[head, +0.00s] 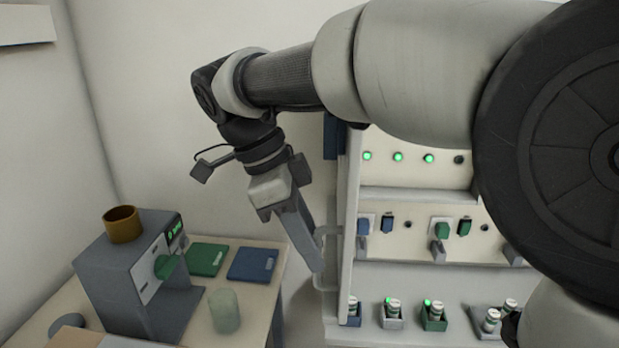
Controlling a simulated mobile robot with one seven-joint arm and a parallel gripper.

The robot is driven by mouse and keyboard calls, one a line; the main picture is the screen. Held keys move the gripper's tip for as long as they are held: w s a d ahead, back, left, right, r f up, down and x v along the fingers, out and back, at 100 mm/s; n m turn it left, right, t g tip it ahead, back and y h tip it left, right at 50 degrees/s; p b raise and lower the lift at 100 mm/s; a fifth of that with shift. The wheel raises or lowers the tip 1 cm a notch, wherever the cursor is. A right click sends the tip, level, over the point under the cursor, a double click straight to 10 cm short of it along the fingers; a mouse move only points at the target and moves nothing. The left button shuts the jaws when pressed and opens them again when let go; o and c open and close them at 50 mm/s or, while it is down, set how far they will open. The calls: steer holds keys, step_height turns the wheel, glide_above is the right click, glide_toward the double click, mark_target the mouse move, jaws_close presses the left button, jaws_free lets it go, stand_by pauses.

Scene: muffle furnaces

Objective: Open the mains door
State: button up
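A tall pale panel (347,215), seen nearly edge-on, stands at the left side of a light cabinet (415,180); it looks like the mains door, swung outward. A pale bar handle (318,283) is on its left face. My gripper (312,262) points down and right from the wrist, with its long grey finger at the handle. Whether it touches or grips the handle cannot be told, and the second finger is hidden. The cabinet's inside shows green lamps (398,157), a row of switches (440,228) and small cylindrical parts (434,308) on a lower ledge.
My arm covers the cabinet's upper and right parts. At left, a table (268,290) carries a grey machine (130,270) with a brown cup (122,225) on top, a green mat (206,259), a blue mat (252,264) and a pale green cylinder (224,311).

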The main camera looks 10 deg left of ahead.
steer(key=p+v, duration=0.3)
steer(key=v, duration=1.1)
steer(key=shift+a+r+p, duration=0.2)
steer(key=shift+p, duration=0.15)
